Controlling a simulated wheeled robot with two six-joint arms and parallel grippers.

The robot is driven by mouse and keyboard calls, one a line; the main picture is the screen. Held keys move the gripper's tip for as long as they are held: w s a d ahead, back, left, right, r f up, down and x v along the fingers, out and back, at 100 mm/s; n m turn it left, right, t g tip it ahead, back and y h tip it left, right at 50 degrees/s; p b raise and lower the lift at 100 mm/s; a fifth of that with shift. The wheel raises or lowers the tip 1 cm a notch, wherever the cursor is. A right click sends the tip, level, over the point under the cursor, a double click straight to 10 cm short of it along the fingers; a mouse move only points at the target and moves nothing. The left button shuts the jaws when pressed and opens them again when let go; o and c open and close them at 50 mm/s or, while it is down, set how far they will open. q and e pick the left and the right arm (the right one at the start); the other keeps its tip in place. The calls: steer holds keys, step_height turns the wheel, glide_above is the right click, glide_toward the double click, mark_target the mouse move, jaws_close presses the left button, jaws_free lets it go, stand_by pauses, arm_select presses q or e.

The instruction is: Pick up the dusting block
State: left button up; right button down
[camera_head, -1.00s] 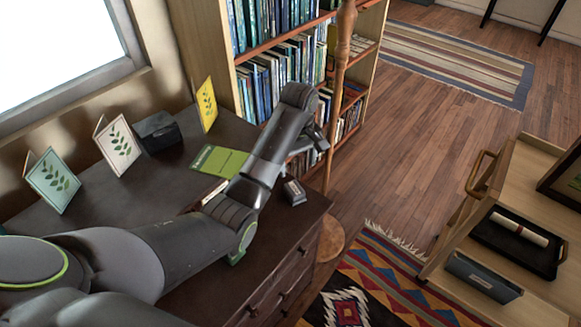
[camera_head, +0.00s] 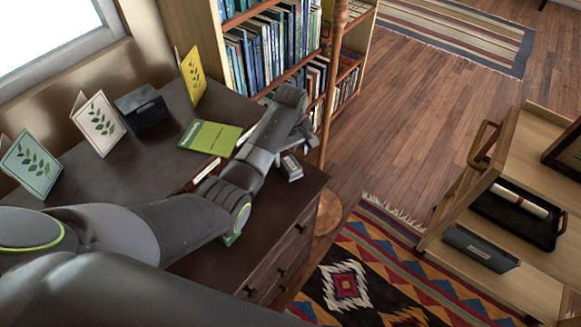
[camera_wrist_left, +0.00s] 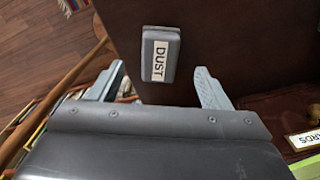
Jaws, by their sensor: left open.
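The dusting block (camera_head: 291,167) is a small grey block near the right edge of the dark dresser top (camera_head: 110,180). In the left wrist view the block (camera_wrist_left: 160,55) shows a white label reading "DUST". My left gripper (camera_head: 301,136) is above the dresser edge, close to the block. In the wrist view the left gripper's fingers (camera_wrist_left: 160,80) are spread wide, with the block between and just beyond their tips, and neither finger touches it. My right gripper is in neither view.
Several leaf-print cards, including a yellow one (camera_head: 193,75), stand near a black box (camera_head: 141,107) on the dresser. A green booklet (camera_head: 209,137) lies nearby. A bookshelf (camera_head: 183,30) and wooden pole (camera_head: 334,85) stand behind. A wooden cart (camera_head: 505,145) is at right.

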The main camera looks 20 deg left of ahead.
mark_target(291, 164)
arm_select(q)
steer(key=shift+f, duration=0.6)
step_height(291, 164, down, 3)
steer(key=shift+s+d+f, duration=0.1)
steer(key=shift+f, duration=0.65)
steer(key=shift+c, duration=0.5)
steer(key=c, duration=1.1)
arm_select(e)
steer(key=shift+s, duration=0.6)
arm_select(q)
steer(key=shift+o, duration=0.2)
steer(key=shift+r, duration=0.15)
step_height(291, 164, up, 10)
steer(key=shift+f, duration=0.1)
steer(key=o, duration=0.5)
steer(key=c, duration=0.3)
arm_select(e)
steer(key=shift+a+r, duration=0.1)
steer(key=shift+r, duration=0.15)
